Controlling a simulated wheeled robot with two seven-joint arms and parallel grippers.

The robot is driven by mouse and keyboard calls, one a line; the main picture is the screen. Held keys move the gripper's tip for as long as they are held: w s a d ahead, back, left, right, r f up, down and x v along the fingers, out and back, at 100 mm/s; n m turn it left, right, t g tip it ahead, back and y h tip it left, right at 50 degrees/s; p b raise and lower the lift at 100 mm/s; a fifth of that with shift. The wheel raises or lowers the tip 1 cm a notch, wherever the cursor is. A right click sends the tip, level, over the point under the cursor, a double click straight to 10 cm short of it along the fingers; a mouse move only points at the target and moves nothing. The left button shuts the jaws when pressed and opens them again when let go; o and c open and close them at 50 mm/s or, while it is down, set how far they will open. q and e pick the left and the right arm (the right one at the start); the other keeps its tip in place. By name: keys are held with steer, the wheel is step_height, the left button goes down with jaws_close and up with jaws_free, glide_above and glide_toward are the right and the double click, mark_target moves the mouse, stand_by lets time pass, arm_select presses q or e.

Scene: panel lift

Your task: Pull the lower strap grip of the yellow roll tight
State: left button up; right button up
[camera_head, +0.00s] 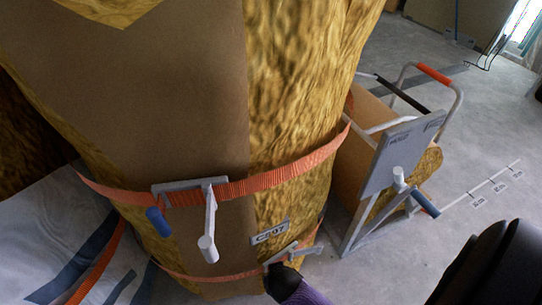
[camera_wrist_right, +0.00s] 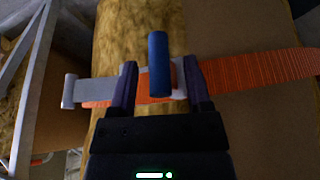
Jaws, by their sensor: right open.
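The yellow roll (camera_head: 290,95) stands upright, partly wrapped in brown sheet. Its lower orange strap (camera_head: 210,276) crosses near the bottom, with a grey buckle (camera_head: 300,250) at the right. In the right wrist view the blue lower strap grip (camera_wrist_right: 158,65) stands out in front of the grey buckle (camera_wrist_right: 92,90) and orange strap (camera_wrist_right: 255,70). My right gripper (camera_wrist_right: 160,78) is open, with one finger on each side of this grip; contact cannot be told. In the head view only a purple and dark part of the gripper shows at the bottom edge. My left gripper is not in view.
An upper orange strap (camera_head: 275,176) has its own grey buckle, blue grip (camera_head: 158,222) and pale handle (camera_head: 208,248). A label plate (camera_head: 270,233) sits above the lower strap. A cart with a grey panel (camera_head: 400,152) stands close at the right. Grey floor (camera_head: 490,150) lies beyond.

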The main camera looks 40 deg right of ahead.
steer(key=shift+b+x, duration=0.3)
steer(key=shift+x, duration=0.55)
steer(key=shift+r, duration=0.1)
jaws_close()
stand_by(0.6)
